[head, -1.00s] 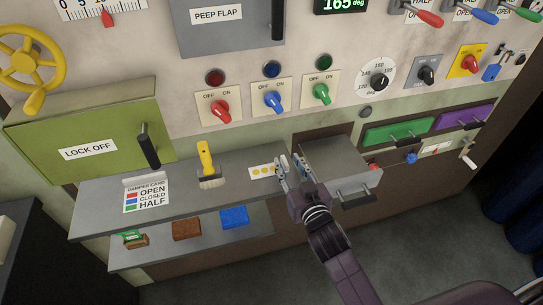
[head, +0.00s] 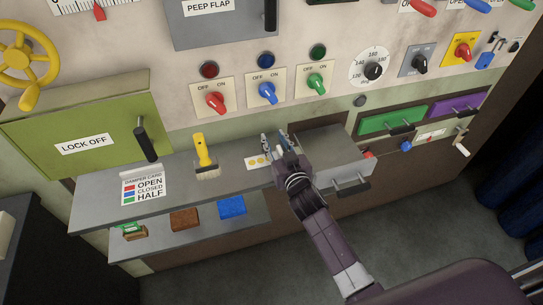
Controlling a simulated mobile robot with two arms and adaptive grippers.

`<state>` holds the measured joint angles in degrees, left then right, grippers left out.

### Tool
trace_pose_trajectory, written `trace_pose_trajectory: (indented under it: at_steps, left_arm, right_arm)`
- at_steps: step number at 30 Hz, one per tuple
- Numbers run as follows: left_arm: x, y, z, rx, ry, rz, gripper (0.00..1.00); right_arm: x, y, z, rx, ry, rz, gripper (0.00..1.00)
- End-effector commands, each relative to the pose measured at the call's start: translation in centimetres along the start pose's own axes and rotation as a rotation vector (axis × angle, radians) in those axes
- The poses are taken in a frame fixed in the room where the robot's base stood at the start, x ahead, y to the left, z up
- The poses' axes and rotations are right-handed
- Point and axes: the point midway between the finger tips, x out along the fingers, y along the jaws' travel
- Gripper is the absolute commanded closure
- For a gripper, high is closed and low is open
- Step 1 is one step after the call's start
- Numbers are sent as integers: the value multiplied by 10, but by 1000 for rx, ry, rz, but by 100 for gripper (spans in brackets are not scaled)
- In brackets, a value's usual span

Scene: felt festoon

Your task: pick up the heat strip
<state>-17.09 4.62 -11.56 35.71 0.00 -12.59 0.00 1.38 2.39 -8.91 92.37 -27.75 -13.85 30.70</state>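The heat strip (head: 256,162) is a small white card with yellow dots, lying on the grey upper shelf in the head view. Its right end is partly hidden by my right gripper (head: 274,142). The gripper is over or just beside that right end, with its two fingers apart and nothing seen between them. I cannot tell whether it touches the strip. My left gripper is not in view.
A yellow-handled brush (head: 203,152) and a damper card (head: 143,188) share the shelf (head: 105,202) to the left. A grey drawer box (head: 330,150) stands close on the right. Colored blocks, including a blue one (head: 232,206), lie on the lower shelf.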

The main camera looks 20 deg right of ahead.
Motion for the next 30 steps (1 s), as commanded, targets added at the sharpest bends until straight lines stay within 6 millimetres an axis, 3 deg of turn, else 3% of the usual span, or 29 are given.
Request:
trace_pose_trajectory:
  at_steps: [1,9,30]
  left_arm:
    - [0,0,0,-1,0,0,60]
    - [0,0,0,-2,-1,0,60]
    - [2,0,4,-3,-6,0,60]
  right_arm:
    - [0,0,0,0,0,0,71]
    - [0,0,0,0,0,0,100]
    - [-2,0,-3,-2,1,1,100]
